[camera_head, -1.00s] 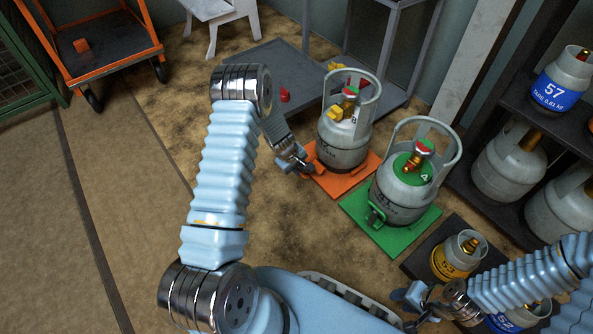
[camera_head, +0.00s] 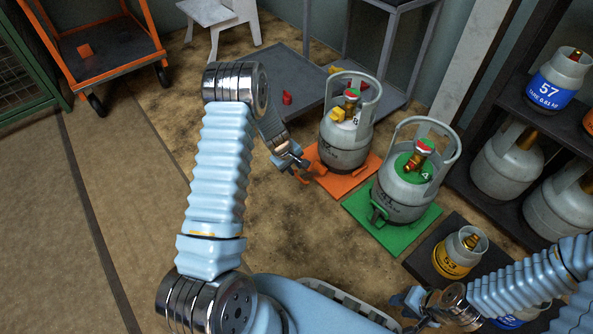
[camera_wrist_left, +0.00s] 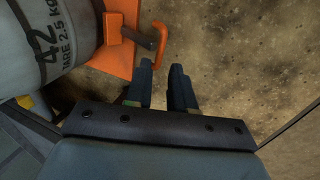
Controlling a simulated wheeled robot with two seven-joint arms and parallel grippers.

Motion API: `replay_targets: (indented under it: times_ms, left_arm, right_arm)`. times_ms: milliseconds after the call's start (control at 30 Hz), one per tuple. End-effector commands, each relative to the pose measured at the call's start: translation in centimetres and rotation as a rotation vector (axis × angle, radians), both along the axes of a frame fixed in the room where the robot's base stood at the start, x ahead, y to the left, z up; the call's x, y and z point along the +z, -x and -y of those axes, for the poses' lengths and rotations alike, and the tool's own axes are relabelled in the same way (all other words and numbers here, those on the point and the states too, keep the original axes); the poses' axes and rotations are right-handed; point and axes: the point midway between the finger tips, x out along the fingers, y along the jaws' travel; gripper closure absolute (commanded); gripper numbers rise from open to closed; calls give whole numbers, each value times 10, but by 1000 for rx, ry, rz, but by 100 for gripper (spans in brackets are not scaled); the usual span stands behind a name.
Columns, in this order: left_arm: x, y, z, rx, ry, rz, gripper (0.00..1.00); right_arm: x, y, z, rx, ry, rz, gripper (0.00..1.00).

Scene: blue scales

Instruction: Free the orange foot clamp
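A grey gas cylinder (camera_head: 346,135) with a yellow-and-red valve stands upright on an orange base plate (camera_head: 345,186). The orange foot clamp (camera_head: 314,171) sits at the plate's left side. My left gripper (camera_head: 301,170) is beside the clamp.
A second cylinder (camera_head: 403,190) stands on a green plate (camera_head: 393,235) to the right. A small yellow cylinder (camera_head: 455,255) is on a dark mat. A shelf (camera_head: 515,85) with cylinders stands at right. The floor left of the orange plate is clear.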

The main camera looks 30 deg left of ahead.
Motion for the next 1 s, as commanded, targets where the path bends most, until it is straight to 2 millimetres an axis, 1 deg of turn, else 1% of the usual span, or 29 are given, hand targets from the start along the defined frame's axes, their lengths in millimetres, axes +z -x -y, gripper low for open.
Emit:
replay_targets:
  times_ms: [33, 100, 200, 333, 500, 1000]
  left_arm:
    - [17, 3, -2, 0, -1, 3, 77]
    - [33, 8, -4, 0, 1, 2, 77]
    - [52, 15, -6, 0, 0, 1, 77]
    - [68, 20, -8, 0, 0, 1, 77]
    - [75, 24, -9, -1, 1, -2, 77]
    - [75, 25, -8, -4, -1, -3, 77]
  right_arm:
    - [7, 0, 0, 0, 0, -1, 62]
    - [11, 0, 0, 2, 0, -2, 62]
    - [16, 1, 0, 2, -1, -3, 62]
    - [19, 1, 0, 3, -2, -4, 62]
    - [21, 1, 0, 3, -2, -5, 62]
    - [21, 1, 0, 3, -2, -5, 62]
